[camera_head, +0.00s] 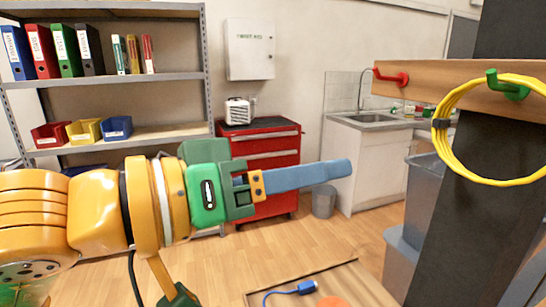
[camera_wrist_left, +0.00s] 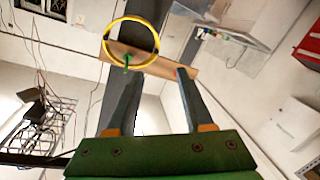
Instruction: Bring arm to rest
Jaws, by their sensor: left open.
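My left arm (camera_head: 160,205) reaches in from the left. Its gripper (camera_head: 348,168) points right in mid-air, and its blue-grey fingers overlap in the head view. In the left wrist view the same gripper (camera_wrist_left: 158,80) is open, its two fingers apart with nothing held between them. A yellow cable coil (camera_head: 447,125) hangs on a green hook (camera_head: 508,86) on a wooden rail (camera_head: 455,84), to the right of the gripper and apart from it. The coil also shows in the left wrist view (camera_wrist_left: 108,28), beyond the fingers. My right gripper is not seen.
A red hook (camera_head: 390,77) on the rail is empty. A dark post (camera_head: 470,230) and grey bins (camera_head: 402,262) stand at right. A blue cable (camera_head: 300,288) lies on a surface at the bottom. A shelf (camera_head: 105,77) and red tool cabinet (camera_head: 262,143) stand behind.

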